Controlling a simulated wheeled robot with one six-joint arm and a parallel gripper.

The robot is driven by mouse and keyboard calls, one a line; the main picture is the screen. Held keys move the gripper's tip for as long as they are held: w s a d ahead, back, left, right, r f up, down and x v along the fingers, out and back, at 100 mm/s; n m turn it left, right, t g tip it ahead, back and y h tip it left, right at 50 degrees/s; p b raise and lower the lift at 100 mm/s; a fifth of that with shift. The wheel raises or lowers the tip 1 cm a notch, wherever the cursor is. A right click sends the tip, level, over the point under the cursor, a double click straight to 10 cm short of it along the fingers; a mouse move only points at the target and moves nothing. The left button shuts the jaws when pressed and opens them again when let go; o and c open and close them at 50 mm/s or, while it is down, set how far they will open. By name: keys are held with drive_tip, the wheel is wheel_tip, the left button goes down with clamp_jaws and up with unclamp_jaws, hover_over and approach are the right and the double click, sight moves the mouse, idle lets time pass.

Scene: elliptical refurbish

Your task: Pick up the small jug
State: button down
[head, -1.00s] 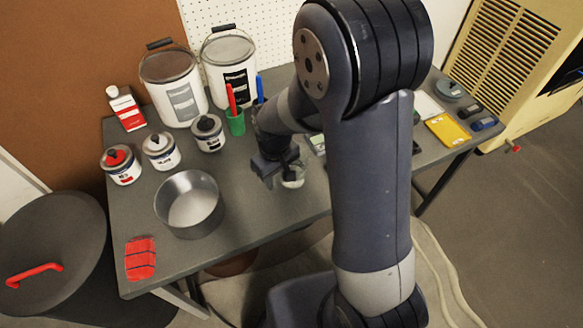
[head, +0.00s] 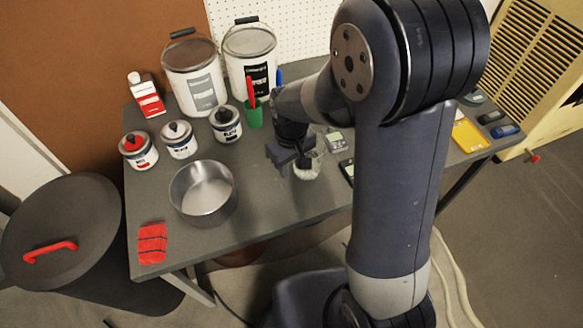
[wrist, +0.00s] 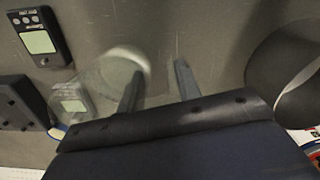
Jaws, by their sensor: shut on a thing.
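The small jug (head: 309,168) is clear glass with a pale base, near the middle of the table's front half. My gripper (head: 294,164) is at its left side, pointing down, and is shut on it. In the wrist view the jug (wrist: 98,77) is see-through, left of and around the left finger. My gripper's two fingers (wrist: 158,84) show there with a narrow gap, pinching the jug's side or handle; I cannot tell which. The jug looks about upright. Whether its base touches the table is unclear.
Small cans (head: 226,124) and a green cup (head: 253,114) stand behind. A small device with a display (head: 336,141) lies close right of the jug.

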drive_tip(key=shift+r, duration=3.5)
